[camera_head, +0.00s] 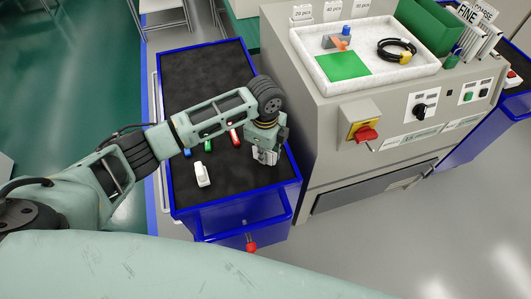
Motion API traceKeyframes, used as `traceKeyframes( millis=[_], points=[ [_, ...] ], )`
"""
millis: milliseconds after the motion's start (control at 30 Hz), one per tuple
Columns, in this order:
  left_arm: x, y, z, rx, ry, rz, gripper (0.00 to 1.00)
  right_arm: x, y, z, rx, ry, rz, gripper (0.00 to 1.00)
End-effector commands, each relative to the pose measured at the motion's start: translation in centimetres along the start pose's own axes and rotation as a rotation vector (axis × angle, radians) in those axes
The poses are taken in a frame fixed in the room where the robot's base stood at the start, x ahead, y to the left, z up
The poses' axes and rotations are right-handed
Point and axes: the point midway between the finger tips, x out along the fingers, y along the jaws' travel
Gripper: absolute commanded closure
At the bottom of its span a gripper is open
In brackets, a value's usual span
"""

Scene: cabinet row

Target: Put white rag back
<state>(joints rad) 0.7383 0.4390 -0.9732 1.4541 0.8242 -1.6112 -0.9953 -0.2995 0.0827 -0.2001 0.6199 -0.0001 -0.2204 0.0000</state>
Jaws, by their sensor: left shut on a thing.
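My left gripper (264,148) points down over the right front part of the black top of the blue cart (207,64). It is shut on a small whitish thing (266,157), which looks like the white rag; the fingers hide much of it. I cannot tell whether it touches the cart top. My right gripper is not in view.
A white object (202,174) stands on the cart left of the gripper. Small blue, green (208,145) and red (234,137) items lie under my left arm. A grey machine (318,125) with a white tray (420,67) stands close on the right.

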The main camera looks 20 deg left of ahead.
Motion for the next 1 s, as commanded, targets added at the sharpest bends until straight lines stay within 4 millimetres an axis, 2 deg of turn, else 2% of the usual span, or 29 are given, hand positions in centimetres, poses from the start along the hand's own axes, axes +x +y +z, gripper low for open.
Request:
traceKeyframes(
  millis=[133,533,567,733,1000],
  points=[
    [1.3,0.0,-0.1,0.001,0.000,0.000,1.00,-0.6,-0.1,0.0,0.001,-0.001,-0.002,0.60],
    [1.9,-0.1,-0.1,0.000,0.000,-0.002,1.00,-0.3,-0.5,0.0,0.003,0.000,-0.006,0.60],
    [1.8,-0.1,-0.1,0.000,0.000,-0.002,0.82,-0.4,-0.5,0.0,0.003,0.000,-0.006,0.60],
    [1.8,-0.1,-0.1,0.000,0.000,-0.002,0.68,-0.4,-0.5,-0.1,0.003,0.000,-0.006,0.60],
    [1.8,-0.1,0.0,0.000,0.000,-0.002,0.66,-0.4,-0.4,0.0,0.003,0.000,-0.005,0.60]
  ],
)
